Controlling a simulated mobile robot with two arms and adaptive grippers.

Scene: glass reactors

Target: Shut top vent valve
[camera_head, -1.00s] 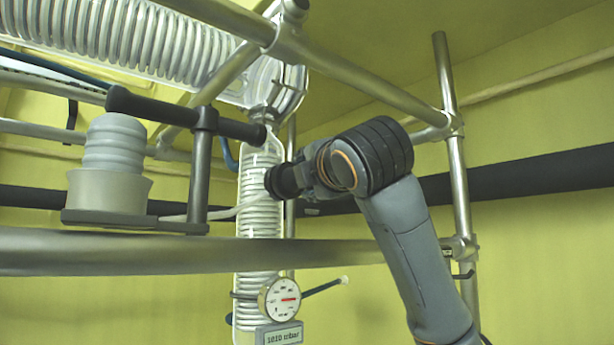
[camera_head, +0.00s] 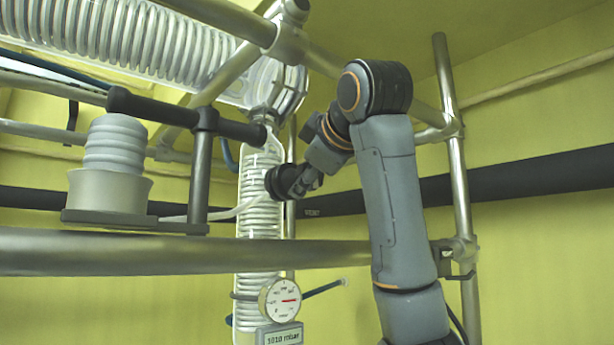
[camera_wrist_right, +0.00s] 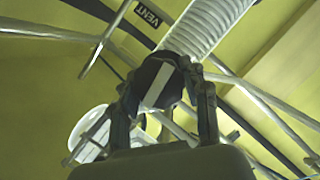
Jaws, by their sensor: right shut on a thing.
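The vent valve's black knob (camera_head: 281,182) sits in front of the upright glass coil column in the head view. In the right wrist view the knob (camera_wrist_right: 158,84) is a dark, many-sided cap with a white stripe running at a slant. My right gripper (camera_wrist_right: 163,90) has one finger on each side of it and is shut on it. In the head view the gripper (camera_head: 300,186) reaches the knob from the right, its fingers small and partly hidden. A black VENT label (camera_wrist_right: 147,14) shows at the top of the wrist view. My left gripper is out of view.
The glass coil column (camera_head: 260,215) stands just behind the knob, with a round gauge (camera_head: 280,300) below. A thick metal rail (camera_head: 180,252) crosses in front. A dark T-shaped handle (camera_head: 185,117) and a grey bellows part (camera_head: 112,145) are at left. Metal posts stand right.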

